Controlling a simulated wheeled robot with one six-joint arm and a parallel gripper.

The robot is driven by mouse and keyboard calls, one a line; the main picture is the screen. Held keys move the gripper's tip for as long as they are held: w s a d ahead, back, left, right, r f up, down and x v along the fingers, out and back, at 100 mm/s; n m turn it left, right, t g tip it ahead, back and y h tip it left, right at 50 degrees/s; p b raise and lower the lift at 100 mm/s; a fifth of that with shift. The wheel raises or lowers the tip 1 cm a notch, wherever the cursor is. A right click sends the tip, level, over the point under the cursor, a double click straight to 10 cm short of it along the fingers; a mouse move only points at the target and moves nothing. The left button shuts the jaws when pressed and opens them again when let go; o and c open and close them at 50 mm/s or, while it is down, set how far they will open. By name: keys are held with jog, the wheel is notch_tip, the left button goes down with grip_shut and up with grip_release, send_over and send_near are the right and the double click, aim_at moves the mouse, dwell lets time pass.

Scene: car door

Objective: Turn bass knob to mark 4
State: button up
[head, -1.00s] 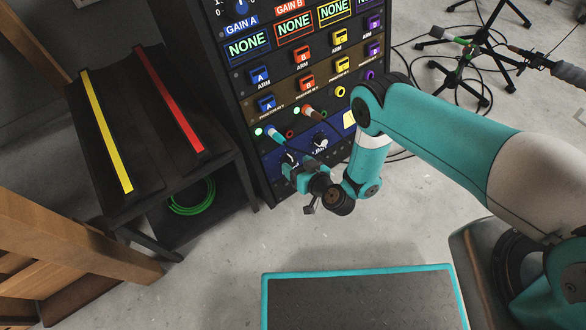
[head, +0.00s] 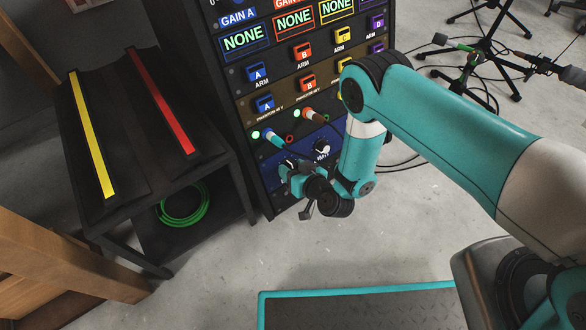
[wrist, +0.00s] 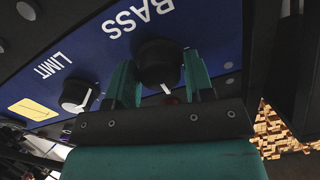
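The bass knob (wrist: 158,62) is dark and round, on the blue panel (wrist: 205,25) beside the word BASS in the wrist view. Its white pointer faces the bottom of that view, slightly right. The two teal fingers of my gripper (wrist: 160,75) stand on either side of the knob, close to its edges. I cannot tell whether they touch it. The scale marks around the knob cannot be read. In the head view my gripper (head: 288,174) is at the lower left of the rack's blue panel (head: 268,150), largely covering the bass knob.
The limit knob (wrist: 76,95) is beside the bass knob; it also shows in the head view (head: 322,149). Plugged cables (head: 275,138) sit just above the panel. A black shelf (head: 130,170) stands left of the rack. Microphone stands (head: 480,60) are at upper right.

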jog(key=c, duration=0.5)
jog(key=shift+r+m+p, duration=0.1)
jog(key=shift+m+p, duration=0.2)
jog(key=shift+p, duration=0.1)
jog(key=shift+m+p, duration=0.8)
jog(key=shift+m, duration=0.2)
jog(key=m+p, duration=0.2)
jog(key=m, duration=0.7)
jog(key=shift+f+m+y, duration=0.2)
jog(key=shift+m+y, duration=0.1)
jog(key=m, duration=0.5)
jog(key=shift+b, duration=0.4)
jog(key=shift+m, duration=0.4)
